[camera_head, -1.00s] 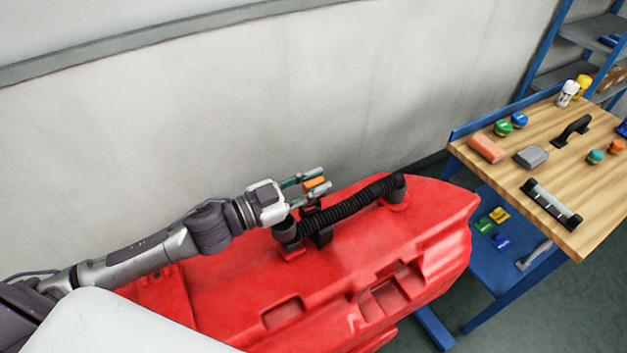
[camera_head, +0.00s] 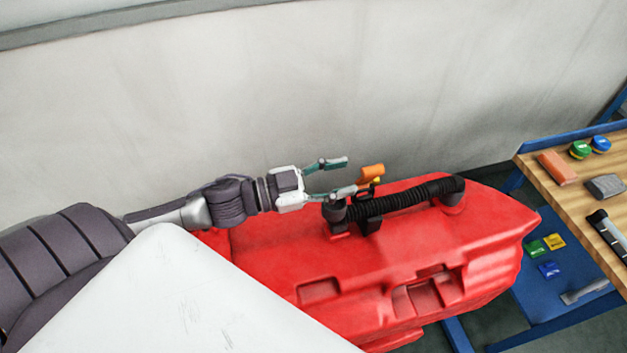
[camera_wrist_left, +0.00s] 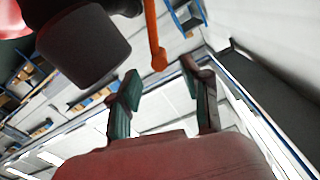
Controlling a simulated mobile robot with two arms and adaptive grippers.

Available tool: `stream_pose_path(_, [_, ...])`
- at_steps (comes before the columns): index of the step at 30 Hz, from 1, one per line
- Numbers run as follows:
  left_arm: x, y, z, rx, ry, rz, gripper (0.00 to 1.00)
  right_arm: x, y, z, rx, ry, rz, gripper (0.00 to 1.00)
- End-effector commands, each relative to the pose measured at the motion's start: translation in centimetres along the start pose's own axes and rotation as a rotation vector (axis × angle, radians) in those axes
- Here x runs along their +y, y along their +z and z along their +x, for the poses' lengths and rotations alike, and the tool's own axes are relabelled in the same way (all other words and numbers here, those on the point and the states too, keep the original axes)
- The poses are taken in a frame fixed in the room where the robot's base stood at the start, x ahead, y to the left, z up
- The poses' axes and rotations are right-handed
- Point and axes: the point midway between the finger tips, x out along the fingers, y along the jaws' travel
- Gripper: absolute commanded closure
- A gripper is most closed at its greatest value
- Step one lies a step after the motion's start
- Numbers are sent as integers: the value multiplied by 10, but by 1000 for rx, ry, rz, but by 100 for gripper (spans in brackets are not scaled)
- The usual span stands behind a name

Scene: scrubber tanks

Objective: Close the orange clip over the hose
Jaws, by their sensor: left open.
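The orange clip (camera_head: 371,172) stands up above the black hose (camera_head: 410,196) near the hose's left end, on a black holder (camera_head: 369,212). The clip is raised, not lying over the hose. My left gripper (camera_head: 340,176) is open, its two fingers spread, just left of the clip with nothing between them. In the left wrist view the orange clip (camera_wrist_left: 155,38) hangs down from the top, ahead of the open fingers of my left gripper (camera_wrist_left: 165,85). A dark rounded part, probably the hose end, fills the upper left there. My right gripper is not in view.
The hose sits on a red tank (camera_head: 300,260). A pale wall (camera_head: 250,100) runs behind it. A workbench (camera_head: 560,190) with several items stands at the right, with a blue shelf (camera_head: 570,280) below.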

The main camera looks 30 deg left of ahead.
Motion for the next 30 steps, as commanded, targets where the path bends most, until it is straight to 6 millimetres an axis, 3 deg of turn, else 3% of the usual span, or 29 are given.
stream_pose_path(9, [1, 1, -44, -2, 1, -1, 52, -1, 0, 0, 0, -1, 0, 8])
stream_pose_path(23, [0, 0, -54, 1, 1, 2, 52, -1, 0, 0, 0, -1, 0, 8])
stream_pose_path(26, [1, -2, -54, 1, 12, -8, 68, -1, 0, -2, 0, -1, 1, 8])
stream_pose_path(30, [11, -11, -55, -7, 124, -134, 91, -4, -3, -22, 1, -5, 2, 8])
